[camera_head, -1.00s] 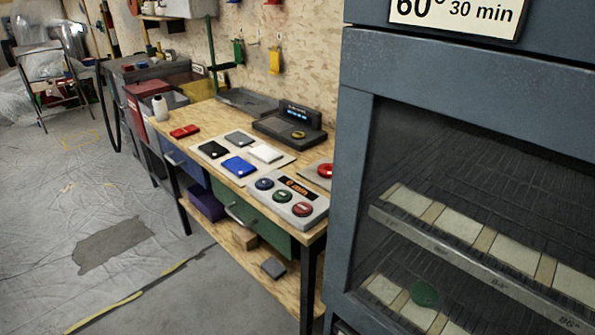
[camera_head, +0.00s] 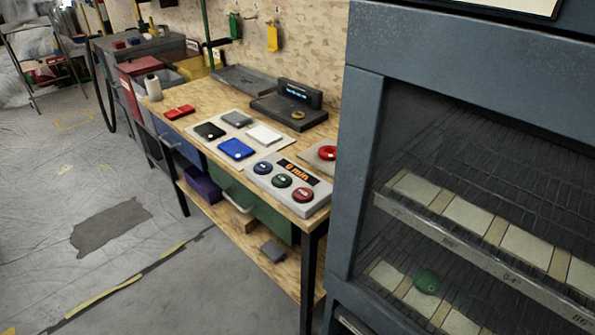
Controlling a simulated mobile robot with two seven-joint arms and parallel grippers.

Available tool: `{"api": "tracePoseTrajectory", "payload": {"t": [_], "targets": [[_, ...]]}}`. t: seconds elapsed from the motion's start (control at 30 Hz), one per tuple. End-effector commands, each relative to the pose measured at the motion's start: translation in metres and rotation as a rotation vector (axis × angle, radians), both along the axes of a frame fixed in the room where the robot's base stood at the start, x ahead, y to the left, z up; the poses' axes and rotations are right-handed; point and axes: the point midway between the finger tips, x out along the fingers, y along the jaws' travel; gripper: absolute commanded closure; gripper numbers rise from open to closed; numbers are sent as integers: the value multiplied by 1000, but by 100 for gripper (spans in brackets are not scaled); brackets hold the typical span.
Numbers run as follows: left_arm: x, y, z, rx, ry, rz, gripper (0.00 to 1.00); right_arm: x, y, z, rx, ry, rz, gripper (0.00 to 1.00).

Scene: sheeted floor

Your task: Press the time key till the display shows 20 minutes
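A grey key panel (camera_head: 262,174) lies on the front right of the wooden workbench (camera_head: 165,107). Its dark display (camera_head: 299,172) shows orange text that reads "0 min". Below the display sit three round keys: a blue key (camera_head: 263,168), a green key (camera_head: 282,181) and a red key (camera_head: 303,195). Their labels are too small to read, so I cannot tell which is the time key. Neither of my grippers is in view.
A grey oven-like cabinet (camera_head: 362,150) with wire shelves fills the right side. Open floor (camera_head: 60,215) lies at the left.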

Motion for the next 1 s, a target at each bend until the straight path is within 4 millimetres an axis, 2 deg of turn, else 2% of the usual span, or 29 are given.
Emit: {"api": "tracePoseTrajectory", "payload": {"t": [0.1,0.17,0.23,0.27,1.0], "targets": [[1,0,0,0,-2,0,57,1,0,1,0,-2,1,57],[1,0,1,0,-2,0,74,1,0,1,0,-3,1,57],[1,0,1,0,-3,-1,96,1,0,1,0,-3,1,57],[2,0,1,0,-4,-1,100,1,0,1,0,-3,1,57],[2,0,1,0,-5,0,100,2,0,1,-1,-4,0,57]]}}
